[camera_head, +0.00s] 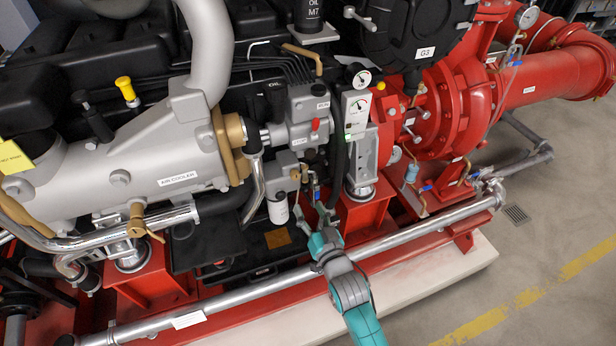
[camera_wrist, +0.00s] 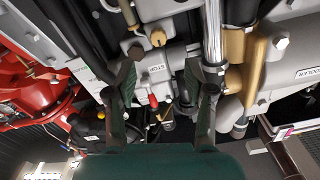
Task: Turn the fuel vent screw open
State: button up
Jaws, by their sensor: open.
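My gripper (camera_head: 321,208) is open and empty, in front of the engine's lower middle, near the white filter canister (camera_head: 278,212) and its grey housing (camera_head: 284,172). In the wrist view my open gripper (camera_wrist: 160,70) has one dark finger on each side of a grey block (camera_wrist: 158,58) labelled STOP. A brass-coloured screw head (camera_wrist: 158,38) sits on that block, seen beyond and between the fingertips. A red knob (camera_wrist: 153,101) shows lower between the fingers. I cannot tell for sure which part is the fuel vent screw. No contact with either finger is clear.
A chrome pipe (camera_head: 400,226) runs along the front beneath my arm. Hoses and a chrome tube (camera_wrist: 213,35) stand close to the right finger in the wrist view. A gauge panel (camera_head: 356,112) is above my gripper. Open floor (camera_head: 540,240) lies to the right.

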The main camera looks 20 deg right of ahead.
aim_at(296, 178)
jog(key=w, duration=1.1)
jog(key=shift+w+d+r, duration=0.2)
jog(key=shift+w+d, duration=0.05)
jog(key=shift+w, duration=0.1)
grip_shut()
